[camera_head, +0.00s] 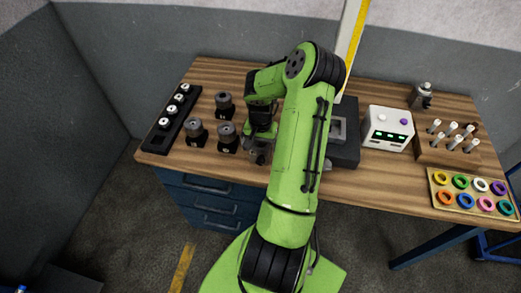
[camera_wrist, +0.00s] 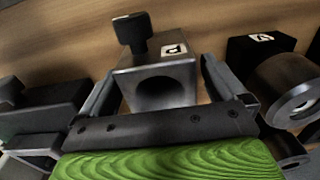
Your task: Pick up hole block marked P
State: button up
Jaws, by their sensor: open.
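The hole block marked P (camera_wrist: 180,72) is a grey metal block with a round bore facing my wrist camera, a black knob on top and a white P label. It stands upright on the wooden table. My gripper (camera_wrist: 157,75) is open, with one finger on each side of the block. The bore lies between the fingers; I cannot tell whether either finger touches it. In the head view my gripper (camera_head: 260,148) is low over the table, and my arm hides much of this area.
Close right of the block is a dark holder with a ring-shaped front (camera_wrist: 290,98); a dark part (camera_wrist: 40,105) is at left. Several black holders (camera_head: 195,132) and a black rack (camera_head: 160,138) stand left. A vise (camera_head: 347,150), white box (camera_head: 385,123) and ring tray (camera_head: 440,197) lie right.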

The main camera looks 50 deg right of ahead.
grip_shut()
jog(key=shift+r, duration=0.1)
dwell(0.3)
jog(key=shift+d+r, duration=0.1)
